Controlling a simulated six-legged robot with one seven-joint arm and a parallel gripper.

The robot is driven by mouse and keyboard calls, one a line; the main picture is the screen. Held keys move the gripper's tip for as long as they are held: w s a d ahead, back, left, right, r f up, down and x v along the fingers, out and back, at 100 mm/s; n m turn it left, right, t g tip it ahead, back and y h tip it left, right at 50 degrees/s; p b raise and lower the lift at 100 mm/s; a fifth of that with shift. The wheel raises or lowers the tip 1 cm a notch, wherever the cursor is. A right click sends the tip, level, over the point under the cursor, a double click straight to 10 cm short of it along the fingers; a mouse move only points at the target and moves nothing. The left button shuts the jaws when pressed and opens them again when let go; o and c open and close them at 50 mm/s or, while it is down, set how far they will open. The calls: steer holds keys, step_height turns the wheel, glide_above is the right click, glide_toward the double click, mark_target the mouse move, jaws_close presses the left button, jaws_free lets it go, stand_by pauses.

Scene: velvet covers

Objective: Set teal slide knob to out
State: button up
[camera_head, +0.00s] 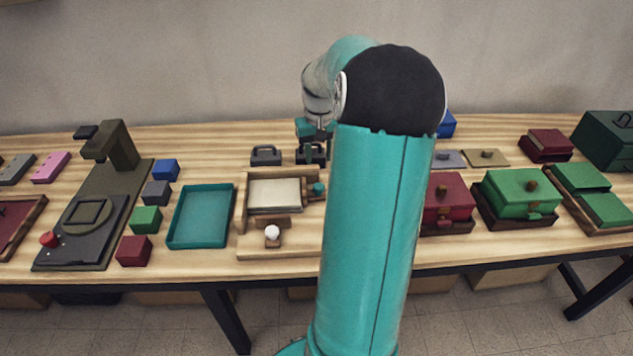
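A small teal knob (319,189) sits at the right side of a wooden frame (241,203) holding a pale panel (274,195). The knob shows just left of my teal arm, which hides what lies to its right. I take it for the teal slide knob; its exact slide position cannot be made out. My gripper (313,138) is above the back of the table, beyond the knob and apart from it. Its fingers are small and dark here, and I cannot tell whether they are open or shut.
A white ball-topped knob (272,232) is at the frame's front. A teal tray (175,243) and several colored blocks stand left. A black handled object (266,155) stands behind. A red box (447,200) and green box (517,190) stand right. My arm hides the table's middle.

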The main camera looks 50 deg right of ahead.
mark_target(319, 186)
step_height(319, 186, down, 10)
steer(key=shift+f, duration=0.15)
stand_by(0.3)
